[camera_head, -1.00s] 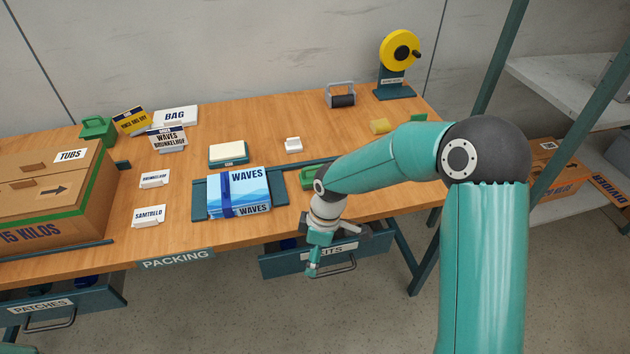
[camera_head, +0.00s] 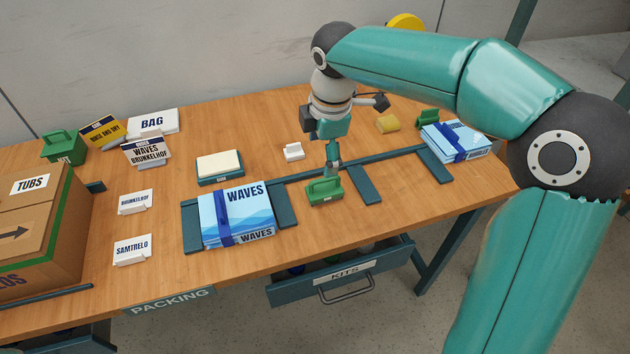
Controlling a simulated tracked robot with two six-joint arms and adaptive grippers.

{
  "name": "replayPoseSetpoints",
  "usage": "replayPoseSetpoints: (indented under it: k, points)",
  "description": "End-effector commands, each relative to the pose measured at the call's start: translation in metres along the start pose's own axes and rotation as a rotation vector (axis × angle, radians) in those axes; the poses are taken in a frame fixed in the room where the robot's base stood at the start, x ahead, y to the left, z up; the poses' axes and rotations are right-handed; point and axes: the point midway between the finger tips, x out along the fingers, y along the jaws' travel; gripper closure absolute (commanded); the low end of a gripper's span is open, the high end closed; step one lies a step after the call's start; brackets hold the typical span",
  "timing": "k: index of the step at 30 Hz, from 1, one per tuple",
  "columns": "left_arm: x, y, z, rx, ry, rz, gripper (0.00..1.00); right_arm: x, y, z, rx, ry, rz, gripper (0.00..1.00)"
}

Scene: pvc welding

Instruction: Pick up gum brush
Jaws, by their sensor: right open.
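No thing in view bears the name gum brush, and I cannot tell for sure which one it is. A small green block (camera_head: 324,191) with a raised grip lies on the table, right of the WAVES pack. My right gripper (camera_head: 333,163) points down just above and behind this block. It is open and looks empty; its fingertips are small here, and I cannot tell if they touch the block. Another green piece (camera_head: 428,117) stands behind the right blue pack. My left gripper is not in view.
The WAVES pack (camera_head: 238,215) and a second blue pack (camera_head: 455,142) lie on dark rails. A white holder (camera_head: 293,152), a cream pad (camera_head: 219,163) and a yellow roll (camera_head: 387,124) stand nearby. A TUBS carton (camera_head: 40,225) fills the left. The KITS drawer (camera_head: 340,275) is partly open.

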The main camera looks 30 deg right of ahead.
Motion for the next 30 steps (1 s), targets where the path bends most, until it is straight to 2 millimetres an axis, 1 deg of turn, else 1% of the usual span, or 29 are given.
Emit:
replayPoseSetpoints:
  k: [2, 5, 8, 15, 18, 21, 26, 30]
  points:
    - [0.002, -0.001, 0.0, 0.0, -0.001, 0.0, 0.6, -0.004, 0.0, 0.004, -0.007, -0.006, 0.009, 0.18]
    - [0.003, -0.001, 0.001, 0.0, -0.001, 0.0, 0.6, 0.004, -0.002, 0.007, -0.009, -0.01, 0.008, 0.18]
    - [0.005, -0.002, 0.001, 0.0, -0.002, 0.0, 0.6, 0.023, -0.002, 0.009, -0.006, -0.011, 0.006, 0.18]
    - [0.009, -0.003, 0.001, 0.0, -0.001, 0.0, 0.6, 0.075, -0.002, 0.01, -0.004, -0.01, 0.005, 0.18]
    - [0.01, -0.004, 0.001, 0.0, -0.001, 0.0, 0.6, 0.092, -0.001, 0.01, -0.003, -0.01, 0.006, 0.18]
    - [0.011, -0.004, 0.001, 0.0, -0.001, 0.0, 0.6, 0.102, -0.001, 0.01, -0.003, -0.009, 0.008, 0.18]
    - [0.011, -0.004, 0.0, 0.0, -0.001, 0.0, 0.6, 0.11, -0.001, 0.01, -0.003, -0.009, 0.008, 0.18]
    - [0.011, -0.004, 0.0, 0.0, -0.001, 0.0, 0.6, 0.124, -0.004, 0.012, -0.003, -0.01, 0.006, 0.18]
